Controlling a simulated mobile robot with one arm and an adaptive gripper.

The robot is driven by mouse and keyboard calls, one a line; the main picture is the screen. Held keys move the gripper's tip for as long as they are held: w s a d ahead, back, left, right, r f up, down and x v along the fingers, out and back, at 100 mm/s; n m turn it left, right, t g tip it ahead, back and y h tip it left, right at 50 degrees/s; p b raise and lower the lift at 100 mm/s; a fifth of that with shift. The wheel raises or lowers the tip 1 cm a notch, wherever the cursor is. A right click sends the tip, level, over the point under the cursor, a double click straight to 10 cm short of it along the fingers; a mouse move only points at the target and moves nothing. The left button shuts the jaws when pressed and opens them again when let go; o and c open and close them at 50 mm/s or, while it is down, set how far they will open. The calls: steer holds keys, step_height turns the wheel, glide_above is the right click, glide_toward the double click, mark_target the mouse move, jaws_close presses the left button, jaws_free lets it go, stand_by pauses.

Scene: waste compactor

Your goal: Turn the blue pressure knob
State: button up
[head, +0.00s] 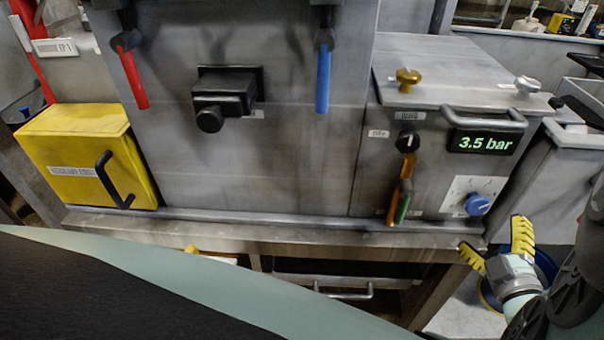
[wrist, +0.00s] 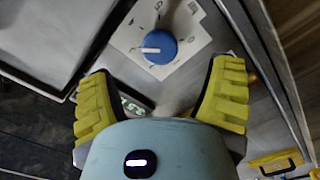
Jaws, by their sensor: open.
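The blue pressure knob (head: 477,204) sits on a pale dial plate at the lower right of the machine's front in the head view. In the wrist view the knob (wrist: 159,47) is at the top middle, with a white pointer line towards the left and marks around it on the plate. My gripper (head: 497,240) is below and to the right of the knob in the head view. In the wrist view my gripper (wrist: 162,95) is open, its yellow fingers wide apart and empty. The knob lies beyond the fingertips, apart from them. The display (head: 486,142) reads 3.5 bar.
A black knob (head: 407,140) and a lever with orange and green parts (head: 401,195) are left of the dial plate. A bar handle (head: 484,114) projects above the display. A ledge (head: 260,236) runs below the panel. A yellow box (head: 88,158) stands at the left.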

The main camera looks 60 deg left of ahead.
steer(key=v, duration=0.4)
steer(key=shift+s+d, duration=0.15)
steer(key=shift+s, duration=0.05)
